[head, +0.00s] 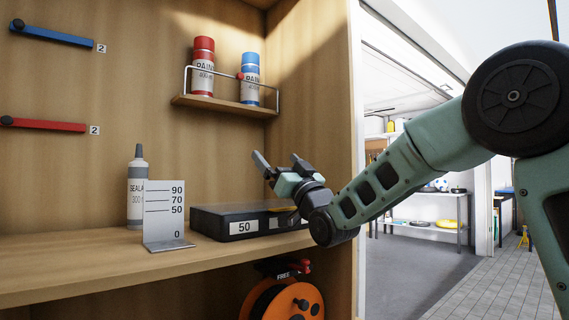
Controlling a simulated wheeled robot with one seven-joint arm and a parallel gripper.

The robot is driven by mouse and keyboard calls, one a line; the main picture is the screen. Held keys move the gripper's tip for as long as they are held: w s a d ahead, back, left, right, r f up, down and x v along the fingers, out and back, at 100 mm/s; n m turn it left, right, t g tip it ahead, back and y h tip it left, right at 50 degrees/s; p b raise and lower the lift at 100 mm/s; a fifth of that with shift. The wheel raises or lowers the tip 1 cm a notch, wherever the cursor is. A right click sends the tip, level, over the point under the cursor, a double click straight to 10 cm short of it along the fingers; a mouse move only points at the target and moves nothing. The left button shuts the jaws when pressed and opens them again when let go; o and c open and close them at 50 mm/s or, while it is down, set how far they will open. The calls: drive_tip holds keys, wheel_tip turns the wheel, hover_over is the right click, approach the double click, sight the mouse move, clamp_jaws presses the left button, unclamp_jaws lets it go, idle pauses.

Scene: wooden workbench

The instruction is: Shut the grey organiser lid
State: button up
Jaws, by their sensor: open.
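A dark grey, low box labelled 50 (215,220), which looks like the organiser, sits on the wooden shelf at the back. Its top looks flat and dark. I cannot tell from this view whether a lid is open or shut, as my gripper and wrist hide its right part. My gripper (277,160) is open and empty, with its fingers pointing up and left. It appears above the right part of the box, apart from it.
A metal height gauge (165,215) and a sealant bottle (138,180) stand left of the box. Red (203,70) and blue (250,80) paint cans sit on a small rack above. An orange cable reel (262,305) is below the shelf. A wooden side wall (325,110) closes the right.

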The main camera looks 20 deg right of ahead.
drive_tip(key=v, duration=0.3)
drive_tip(key=s+d+p, duration=0.1)
drive_tip(key=s+d, duration=0.2)
drive_tip(key=s, duration=0.8)
drive_tip(key=shift+s+d, duration=0.2)
drive_tip(key=shift+d, duration=0.2)
